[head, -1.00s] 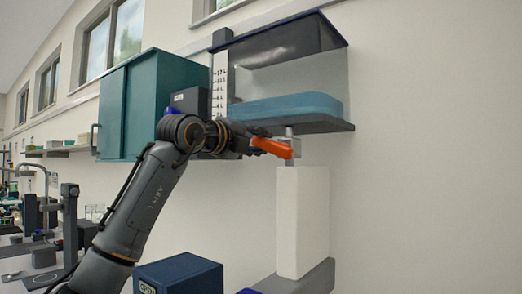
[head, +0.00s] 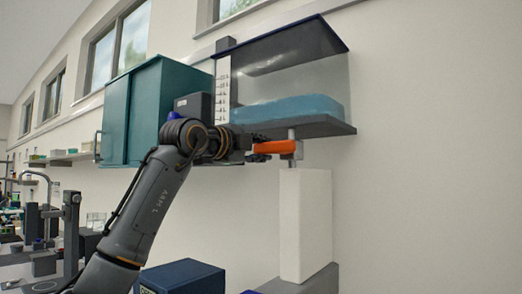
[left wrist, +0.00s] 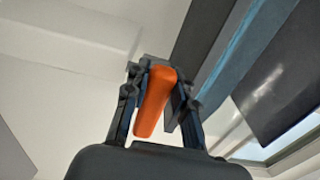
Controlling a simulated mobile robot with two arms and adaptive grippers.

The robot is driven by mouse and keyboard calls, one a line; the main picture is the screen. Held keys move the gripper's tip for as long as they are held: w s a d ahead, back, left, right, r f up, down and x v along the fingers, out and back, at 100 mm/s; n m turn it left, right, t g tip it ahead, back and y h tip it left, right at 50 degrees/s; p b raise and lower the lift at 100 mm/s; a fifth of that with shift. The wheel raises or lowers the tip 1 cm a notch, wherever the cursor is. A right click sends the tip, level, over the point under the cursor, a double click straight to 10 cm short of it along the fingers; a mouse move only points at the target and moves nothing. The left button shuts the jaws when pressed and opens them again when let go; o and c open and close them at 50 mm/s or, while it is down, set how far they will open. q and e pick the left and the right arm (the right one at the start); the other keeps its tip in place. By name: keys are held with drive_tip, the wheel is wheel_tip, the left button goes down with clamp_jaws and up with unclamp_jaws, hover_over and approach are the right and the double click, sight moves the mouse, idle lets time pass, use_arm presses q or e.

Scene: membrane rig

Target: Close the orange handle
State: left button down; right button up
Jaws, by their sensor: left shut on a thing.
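The orange handle (head: 275,147) sits on a short metal valve under the clear tank (head: 290,80), above a white block (head: 305,220). In the head view it now lies roughly level. My left gripper (head: 258,149) is at the handle's left end. In the left wrist view the handle (left wrist: 153,101) lies between the two fingers of my left gripper (left wrist: 155,98), which is shut on it. The valve's pivot is not clear in the left wrist view. My right gripper is not in view.
The tank holds blue liquid and has a scale strip on its left. A teal cabinet (head: 152,112) hangs to the left. A dark blue box (head: 182,277) stands below my left arm. The wall to the right is bare.

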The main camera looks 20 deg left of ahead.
use_arm(q)
drive_tip(key=c, duration=1.1)
unclamp_jaws()
drive_tip(key=shift+w, duration=0.1)
drive_tip(key=v, duration=1.2)
drive_tip(key=shift+f, duration=0.1)
